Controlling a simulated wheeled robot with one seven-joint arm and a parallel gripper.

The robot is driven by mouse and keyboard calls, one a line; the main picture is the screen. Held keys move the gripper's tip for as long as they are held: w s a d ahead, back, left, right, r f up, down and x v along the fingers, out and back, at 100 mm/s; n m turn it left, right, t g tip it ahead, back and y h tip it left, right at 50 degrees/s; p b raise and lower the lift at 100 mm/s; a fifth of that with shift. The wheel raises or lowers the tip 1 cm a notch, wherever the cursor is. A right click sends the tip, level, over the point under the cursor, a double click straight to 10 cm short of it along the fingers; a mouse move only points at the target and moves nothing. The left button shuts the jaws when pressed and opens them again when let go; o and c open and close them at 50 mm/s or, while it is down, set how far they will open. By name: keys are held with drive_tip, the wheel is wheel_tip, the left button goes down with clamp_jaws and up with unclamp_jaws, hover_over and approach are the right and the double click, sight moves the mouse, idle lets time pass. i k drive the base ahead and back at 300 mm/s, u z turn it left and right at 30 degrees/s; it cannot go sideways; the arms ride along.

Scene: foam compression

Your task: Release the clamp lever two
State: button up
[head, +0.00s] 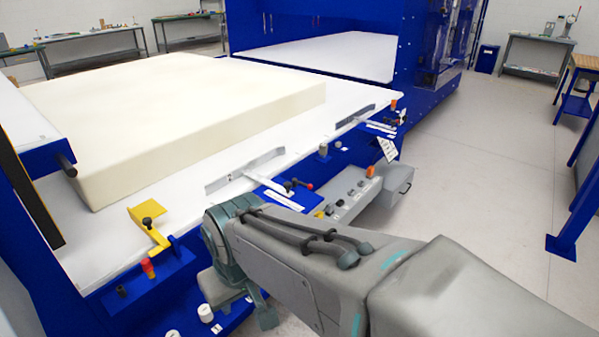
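Several clamp-like fittings line the near edge of the white table (185,222); I cannot read which one is lever two. A yellow bracket with a black knob (149,228) stands at the left. A small lever with a red tip (305,185) sits by a grey clamp plate (245,172) in the middle. Another clamp plate (355,119) lies farther back, near an orange-topped part (394,104). My arm reaches in from the lower right, and its bent end is in front of the table edge, between the yellow bracket and the red-tipped lever.
A large cream foam block (190,115) lies on the table. A grey control box (345,192) and a grey case (393,186) jut from the blue machine front. A red knob (148,268) sits below the yellow bracket. The floor at right is open, with a blue post (580,195).

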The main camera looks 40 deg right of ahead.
sight(295, 182)
drive_tip(key=z, duration=1.1)
drive_tip(key=k, duration=0.65)
drive_tip(key=z, duration=0.5)
drive_tip(key=i, duration=1.35)
drive_tip(key=u, duration=0.85)
